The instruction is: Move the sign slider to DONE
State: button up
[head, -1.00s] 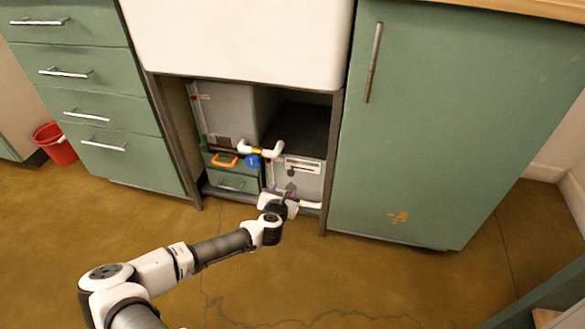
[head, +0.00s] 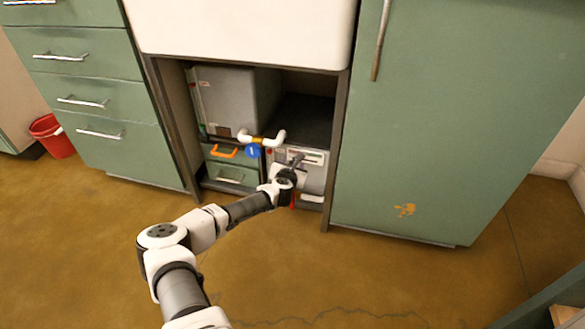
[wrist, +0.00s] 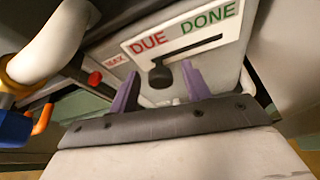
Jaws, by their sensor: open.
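The white sign plate (wrist: 190,38) carries DUE in red at left and DONE in green at right, with a dark slot below the words. Its black slider knob (wrist: 160,76) sits at the left end of the slot, under DUE. The plate (head: 310,156) shows small on the grey box under the sink in the head view. My gripper (wrist: 160,70) is open, its purple fingers either side of the knob in the wrist view. I cannot tell whether they touch it. In the head view my gripper (head: 292,172) is in front of the box and hides part of it.
A white pipe (head: 265,140) with a yellow band crosses above and left of the box. A blue disc (head: 252,152) and an orange handle (head: 223,152) are further left. The cabinet frame (head: 336,150) stands close at right. A red button (wrist: 95,78) is left of the plate.

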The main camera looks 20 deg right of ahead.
grip_shut()
dwell(0.3)
jog(key=shift+d, duration=0.1)
